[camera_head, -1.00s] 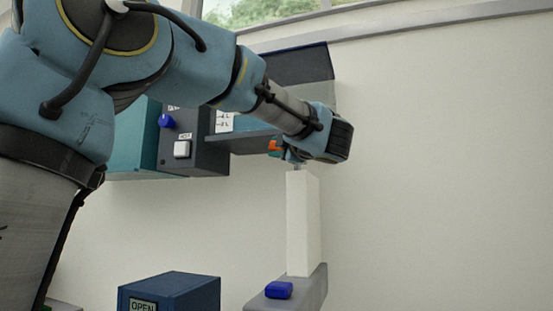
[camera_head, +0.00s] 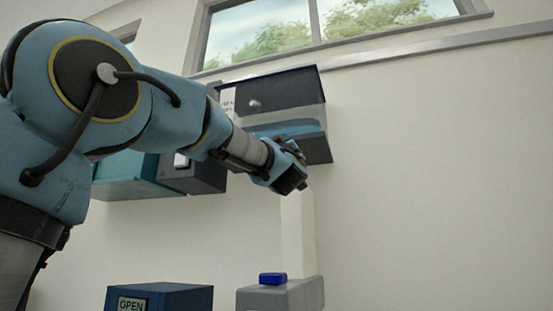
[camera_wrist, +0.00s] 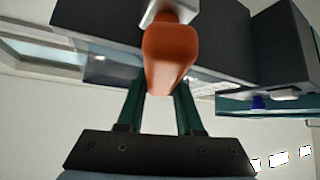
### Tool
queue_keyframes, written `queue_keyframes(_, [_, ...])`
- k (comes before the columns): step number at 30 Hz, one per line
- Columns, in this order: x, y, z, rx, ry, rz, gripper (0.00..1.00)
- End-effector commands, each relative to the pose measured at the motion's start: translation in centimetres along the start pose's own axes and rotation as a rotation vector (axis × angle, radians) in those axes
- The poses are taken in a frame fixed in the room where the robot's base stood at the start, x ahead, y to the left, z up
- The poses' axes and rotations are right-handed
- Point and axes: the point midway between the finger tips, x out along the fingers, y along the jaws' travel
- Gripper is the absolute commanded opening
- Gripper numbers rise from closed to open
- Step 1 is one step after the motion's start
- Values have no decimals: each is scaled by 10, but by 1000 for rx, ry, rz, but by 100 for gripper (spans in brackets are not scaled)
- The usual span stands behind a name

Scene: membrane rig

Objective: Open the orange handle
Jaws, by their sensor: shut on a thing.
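The orange handle (camera_wrist: 170,58) hangs from a pale mount (camera_wrist: 172,12) at the top middle of the wrist view, against a dark housing. My gripper (camera_wrist: 161,88) has its two green fingers on either side of the handle's lower part and is shut on it. The handle partly covers the fingertips. In the camera_head view my gripper (camera_head: 290,172) is at the lower right of the dark wall unit (camera_head: 290,92), in front of its lower edge. The handle is hidden there behind my arm and gripper.
A teal and dark box (camera_head: 130,178) adjoins the wall unit on the left. Below stand a blue box labelled OPEN (camera_head: 175,297) and a grey block (camera_head: 300,294) with a blue button (camera_head: 272,279). A white column (camera_head: 298,235) is below my gripper. The wall at right is clear.

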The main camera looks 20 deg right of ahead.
Motion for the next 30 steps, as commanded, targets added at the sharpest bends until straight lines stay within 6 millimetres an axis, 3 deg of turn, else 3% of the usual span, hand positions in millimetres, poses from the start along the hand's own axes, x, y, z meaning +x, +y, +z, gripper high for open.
queue_keyframes(15, [-3,8,5,221,-4,218,0])
queue_keyframes(30, [-2,11,4,252,-6,251,0])
